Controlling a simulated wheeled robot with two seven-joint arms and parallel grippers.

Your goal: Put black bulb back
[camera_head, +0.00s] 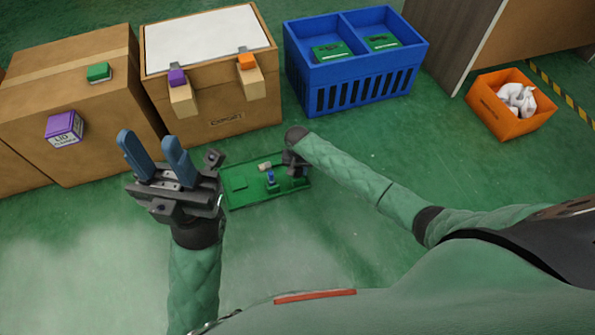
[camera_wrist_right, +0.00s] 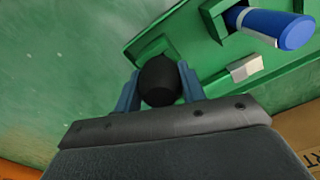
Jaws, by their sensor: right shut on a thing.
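The black bulb (camera_wrist_right: 161,80) is between the two blue fingers of my right gripper (camera_wrist_right: 160,88) in the right wrist view. The gripper is shut on it, over one end of the green board (camera_wrist_right: 190,52). The bulb's lower end is hidden, so I cannot tell whether it is seated. In the head view my right gripper (camera_head: 296,160) is at the right end of the green board (camera_head: 240,198) and hides the bulb. My left gripper (camera_head: 158,160) is open and empty, raised to the left of the board, with its blue fingers apart.
A blue lever or handle (camera_wrist_right: 275,28) and a pale block (camera_wrist_right: 245,67) are on the board. Behind it stand cardboard boxes (camera_head: 215,110) and a blue two-part crate (camera_head: 360,85). An orange bin (camera_head: 490,110) with white bags is at the right. Green floor around the board is clear.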

